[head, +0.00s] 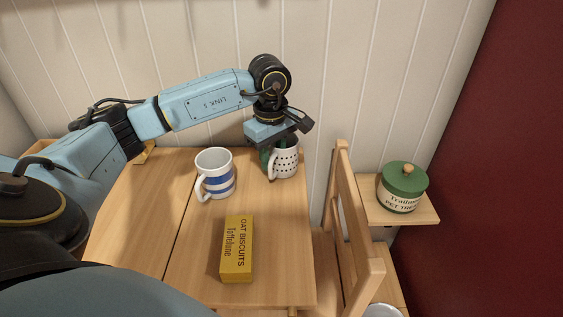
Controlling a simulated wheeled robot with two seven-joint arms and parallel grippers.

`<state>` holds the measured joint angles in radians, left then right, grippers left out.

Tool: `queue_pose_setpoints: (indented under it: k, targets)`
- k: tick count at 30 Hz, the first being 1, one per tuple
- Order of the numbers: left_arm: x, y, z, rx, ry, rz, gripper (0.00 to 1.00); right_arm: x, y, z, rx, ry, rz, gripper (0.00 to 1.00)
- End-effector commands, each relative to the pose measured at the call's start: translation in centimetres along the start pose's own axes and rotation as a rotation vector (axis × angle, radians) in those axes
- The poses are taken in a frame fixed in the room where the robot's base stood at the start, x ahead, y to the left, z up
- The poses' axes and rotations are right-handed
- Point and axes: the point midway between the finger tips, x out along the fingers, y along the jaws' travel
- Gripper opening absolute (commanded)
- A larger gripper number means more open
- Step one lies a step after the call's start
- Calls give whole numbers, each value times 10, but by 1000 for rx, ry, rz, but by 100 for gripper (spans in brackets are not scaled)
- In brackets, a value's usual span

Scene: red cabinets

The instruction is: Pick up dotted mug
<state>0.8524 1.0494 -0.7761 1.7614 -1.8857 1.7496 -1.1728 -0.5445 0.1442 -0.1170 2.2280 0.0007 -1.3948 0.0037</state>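The dotted mug (286,165), white with dark dots and a handle on its left side, stands upright on the wooden table (190,250) near the back right corner. My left gripper (275,150) points down right at the mug's top and covers part of its rim. One dark green finger shows at the mug's left, by the rim. The other finger is hidden, so I cannot tell whether the gripper is open or touches the mug. My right gripper is not in view.
A white mug with blue bands (215,174) stands left of the dotted mug. A yellow biscuit box (237,250) lies nearer the front. A wooden chair (350,230) stands at the table's right edge. A green-lidded jar (402,187) sits on a small shelf (428,213).

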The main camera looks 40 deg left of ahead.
Motion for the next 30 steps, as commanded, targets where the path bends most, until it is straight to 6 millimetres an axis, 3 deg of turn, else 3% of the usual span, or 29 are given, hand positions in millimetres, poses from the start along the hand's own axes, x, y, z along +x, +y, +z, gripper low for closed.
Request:
queue_pose_setpoints:
  k: [3, 11, 18, 30]
  targets:
    - [10, 0, 0, 0, -1, -1, 31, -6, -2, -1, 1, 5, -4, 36]
    - [10, 0, 0, 0, -1, 0, 31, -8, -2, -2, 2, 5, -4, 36]
    - [10, 0, 0, 0, -1, 0, 0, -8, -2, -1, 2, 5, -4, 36]
    - [10, 0, 0, 0, 0, 1, 0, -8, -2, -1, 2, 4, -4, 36]
